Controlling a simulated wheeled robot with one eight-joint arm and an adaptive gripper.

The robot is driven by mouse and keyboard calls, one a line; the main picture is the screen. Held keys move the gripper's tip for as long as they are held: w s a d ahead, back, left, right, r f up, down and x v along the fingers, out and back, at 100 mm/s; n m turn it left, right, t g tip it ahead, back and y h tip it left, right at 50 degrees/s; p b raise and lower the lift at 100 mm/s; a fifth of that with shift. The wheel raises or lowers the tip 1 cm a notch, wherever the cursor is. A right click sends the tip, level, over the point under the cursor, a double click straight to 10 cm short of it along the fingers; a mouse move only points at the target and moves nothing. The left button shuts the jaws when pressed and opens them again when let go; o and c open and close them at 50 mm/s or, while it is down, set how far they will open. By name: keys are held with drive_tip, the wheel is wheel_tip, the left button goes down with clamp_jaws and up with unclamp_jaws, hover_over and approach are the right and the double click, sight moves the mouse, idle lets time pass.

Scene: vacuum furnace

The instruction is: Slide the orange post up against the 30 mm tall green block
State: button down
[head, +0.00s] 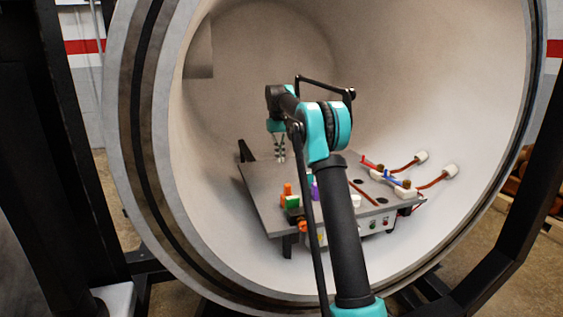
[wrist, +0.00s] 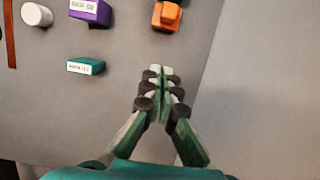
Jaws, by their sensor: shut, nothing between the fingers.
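The orange post (head: 287,189) stands on the grey plate behind a green block (head: 292,201) in the head view. I cannot tell whether these two touch. The post shows from above at the top of the wrist view (wrist: 167,15). A second green block (wrist: 86,66) with a white label lies left of my gripper in the wrist view; it shows partly in the head view (head: 309,179). The label is too small to read, so I cannot tell which block is 30 mm tall. My gripper (wrist: 162,78) is shut and empty, apart from the post.
A purple labelled block (wrist: 90,10) and a white cylinder (wrist: 36,14) stand left of the post in the wrist view. The plate (head: 256,190) is bare at its left. Red and blue-handled parts (head: 390,178) stand at the right. The curved furnace wall (head: 430,100) surrounds the plate.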

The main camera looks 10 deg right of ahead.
sight(288, 185)
drive_tip(key=s+d+f, duration=0.1)
drive_tip(key=s+f, duration=0.5)
drive_tip(key=f, duration=0.1)
drive_tip(key=shift+d+f, duration=0.15)
drive_tip(key=shift+f, duration=0.2)
drive_tip(key=shift+s+d, duration=0.15)
drive_tip(key=shift+s, duration=0.75)
drive_tip(key=shift+s+d, duration=0.15)
drive_tip(key=shift+s, duration=0.7)
